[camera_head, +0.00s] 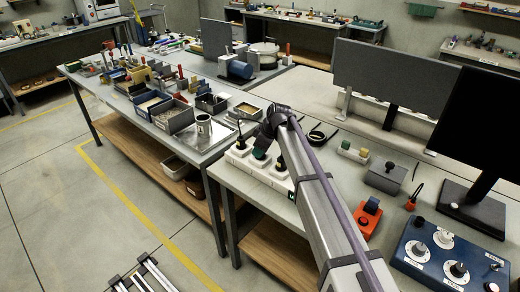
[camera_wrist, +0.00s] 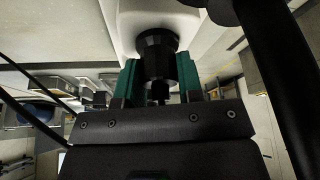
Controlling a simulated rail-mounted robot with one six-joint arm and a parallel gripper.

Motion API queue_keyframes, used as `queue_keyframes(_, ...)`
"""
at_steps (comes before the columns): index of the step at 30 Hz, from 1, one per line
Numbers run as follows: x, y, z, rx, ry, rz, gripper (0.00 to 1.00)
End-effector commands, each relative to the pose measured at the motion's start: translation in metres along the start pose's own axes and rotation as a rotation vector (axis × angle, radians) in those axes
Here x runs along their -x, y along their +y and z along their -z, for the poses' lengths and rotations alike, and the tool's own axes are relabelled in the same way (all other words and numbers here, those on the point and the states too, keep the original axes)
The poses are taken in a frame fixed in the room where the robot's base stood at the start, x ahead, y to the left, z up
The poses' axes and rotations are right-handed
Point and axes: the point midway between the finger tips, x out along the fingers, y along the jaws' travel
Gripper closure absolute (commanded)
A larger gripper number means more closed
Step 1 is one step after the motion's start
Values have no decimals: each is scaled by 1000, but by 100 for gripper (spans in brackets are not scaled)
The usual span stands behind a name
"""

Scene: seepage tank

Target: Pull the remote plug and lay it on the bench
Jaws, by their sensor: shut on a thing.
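A row of white sockets (camera_head: 259,168) stands on the near edge of the bench (camera_head: 232,178). My gripper (camera_head: 261,152) reaches down over the middle of this row. In the wrist view its green fingers (camera_wrist: 160,78) are shut on a dark round plug (camera_wrist: 158,45), one on each side. The plug's far end meets a white housing (camera_wrist: 125,18); whether it is fully seated I cannot tell. In the head view my gripper and arm hide the held plug. Another black plug (camera_head: 241,143) with a cable stands in the left socket.
To the right are a grey box (camera_head: 385,177), an orange device (camera_head: 367,217), a blue control panel (camera_head: 450,252) and monitors (camera_head: 487,125). A black cable coil (camera_head: 321,133) lies behind my arm.

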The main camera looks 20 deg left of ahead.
Motion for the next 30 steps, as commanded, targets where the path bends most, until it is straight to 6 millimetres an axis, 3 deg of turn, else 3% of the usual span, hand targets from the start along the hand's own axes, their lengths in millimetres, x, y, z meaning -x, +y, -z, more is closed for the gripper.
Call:
queue_keyframes(2, 0, 0, 0, 0, -1, 1, 90)
queue_keyframes(3, 0, 0, 0, 0, -1, 1, 68)
queue_keyframes(13, -1, -1, 0, 0, -1, 1, 99)
queue_keyframes(30, 6, 0, 2, 0, -1, 1, 100)
